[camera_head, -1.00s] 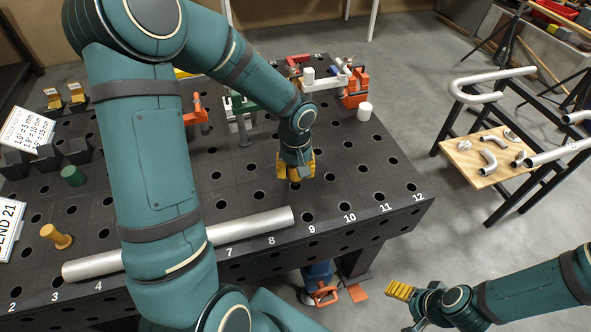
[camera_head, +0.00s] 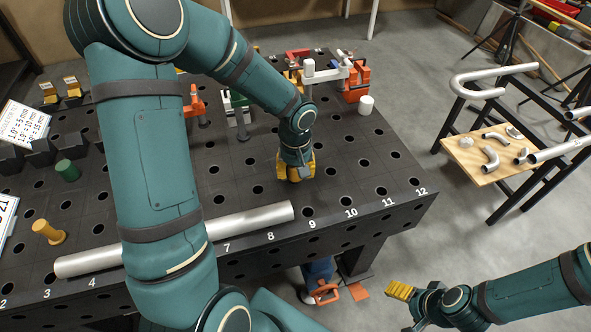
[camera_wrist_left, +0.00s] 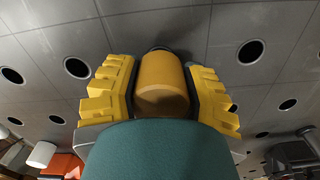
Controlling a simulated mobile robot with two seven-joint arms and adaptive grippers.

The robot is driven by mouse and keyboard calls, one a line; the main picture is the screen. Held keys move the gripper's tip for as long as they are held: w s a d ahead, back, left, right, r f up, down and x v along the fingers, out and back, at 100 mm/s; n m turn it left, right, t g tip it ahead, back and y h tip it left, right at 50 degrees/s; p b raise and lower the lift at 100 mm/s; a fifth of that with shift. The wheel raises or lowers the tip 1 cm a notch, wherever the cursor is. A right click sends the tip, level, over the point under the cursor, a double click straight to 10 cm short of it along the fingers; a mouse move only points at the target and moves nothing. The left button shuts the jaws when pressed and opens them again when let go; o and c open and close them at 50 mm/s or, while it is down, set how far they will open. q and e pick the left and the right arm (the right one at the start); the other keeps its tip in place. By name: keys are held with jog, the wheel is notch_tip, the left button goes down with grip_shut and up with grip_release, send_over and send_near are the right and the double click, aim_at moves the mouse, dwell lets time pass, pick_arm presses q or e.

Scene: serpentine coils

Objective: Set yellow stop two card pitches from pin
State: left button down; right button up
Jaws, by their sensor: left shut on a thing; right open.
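My left gripper (camera_head: 296,172) points down over the black holed table (camera_head: 240,180), near its front right part. In the left wrist view its yellow fingers stand on both sides of a yellow-orange cylinder (camera_wrist_left: 162,85), the yellow stop, and are shut on it. A dark opening shows just behind the cylinder's far end; I cannot tell whether it sits in a hole. My right gripper (camera_head: 400,290) is open and empty, off the table's front right.
A silver tube (camera_head: 255,222) lies along the numbered front edge. A printed card (camera_head: 25,123) stands at the left. Orange and white fixtures (camera_head: 352,80) and a white cylinder (camera_head: 366,105) are at the back right. A board with bent tubes (camera_head: 480,165) is further right.

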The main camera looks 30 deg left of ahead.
pick_arm(q)
jog(key=shift+f+b, duration=0.3)
jog(key=shift+f, duration=0.05)
dwell(0.3)
jog(key=shift+f+b, duration=0.3)
jog(key=shift+b, duration=0.05)
jog(key=shift+f, duration=0.2)
jog(key=shift+s+f, duration=0.1)
jog(key=shift+c, duration=2.2)
grip_release()
notch_tip(320, 180, up, 12)
